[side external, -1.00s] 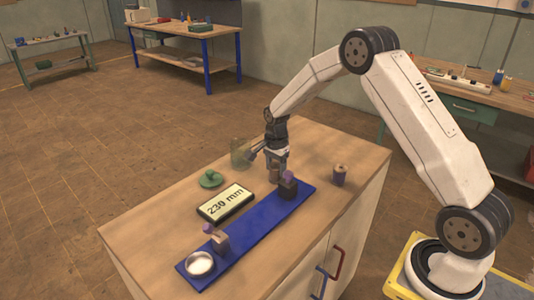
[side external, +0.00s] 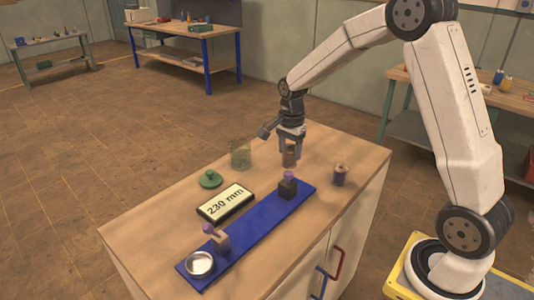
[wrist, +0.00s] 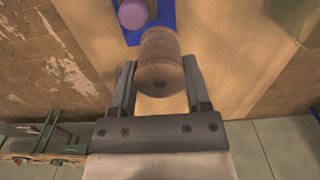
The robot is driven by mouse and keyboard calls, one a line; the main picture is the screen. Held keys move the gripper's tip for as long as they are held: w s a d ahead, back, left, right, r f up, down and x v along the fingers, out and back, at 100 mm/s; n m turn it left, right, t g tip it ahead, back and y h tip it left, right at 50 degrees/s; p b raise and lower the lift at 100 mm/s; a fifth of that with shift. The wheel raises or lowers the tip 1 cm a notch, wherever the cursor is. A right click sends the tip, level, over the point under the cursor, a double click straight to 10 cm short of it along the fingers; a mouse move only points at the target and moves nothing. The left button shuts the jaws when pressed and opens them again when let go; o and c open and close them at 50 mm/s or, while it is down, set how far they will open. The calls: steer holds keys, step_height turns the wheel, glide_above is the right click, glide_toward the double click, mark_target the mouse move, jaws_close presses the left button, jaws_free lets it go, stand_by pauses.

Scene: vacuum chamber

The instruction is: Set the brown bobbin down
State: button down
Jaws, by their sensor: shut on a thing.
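My gripper (side external: 290,151) is shut on the brown bobbin (side external: 289,159) and holds it upright in the air, above the far end of the blue strip. In the wrist view the brown bobbin (wrist: 160,68) sits between the two fingers of my gripper (wrist: 160,88). A dark block (side external: 287,190) with a purple top (side external: 289,175) stands on the blue strip (side external: 250,230), just below the bobbin in the side view. The purple top (wrist: 132,14) also shows beyond the bobbin in the wrist view.
Another bobbin-like piece (side external: 340,176) stands on the wooden tabletop at right.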

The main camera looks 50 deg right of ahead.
steer(key=s+a+r, duration=0.1)
steer(key=s+r, duration=0.2)
steer(key=s, duration=0.5)
steer(key=shift+a+r, duration=0.25)
steer(key=shift+a, duration=0.1)
steer(key=shift+w, duration=0.1)
steer(key=w+a+r+n, duration=0.2)
steer(key=a+n, duration=0.9)
steer(key=w+a+r+n, duration=0.2)
steer(key=a+r+n, duration=0.1)
steer(key=a+n, duration=0.75)
steer(key=w+a+r+n, duration=0.2)
steer(key=a+n, duration=0.8)
steer(key=a, duration=0.2)
steer(key=f, duration=1.3)
steer(key=shift+s+d+f, duration=0.2)
steer(key=shift+d+f, duration=0.05)
steer(key=shift+f, duration=0.15)
steer(key=shift+f, duration=0.1)
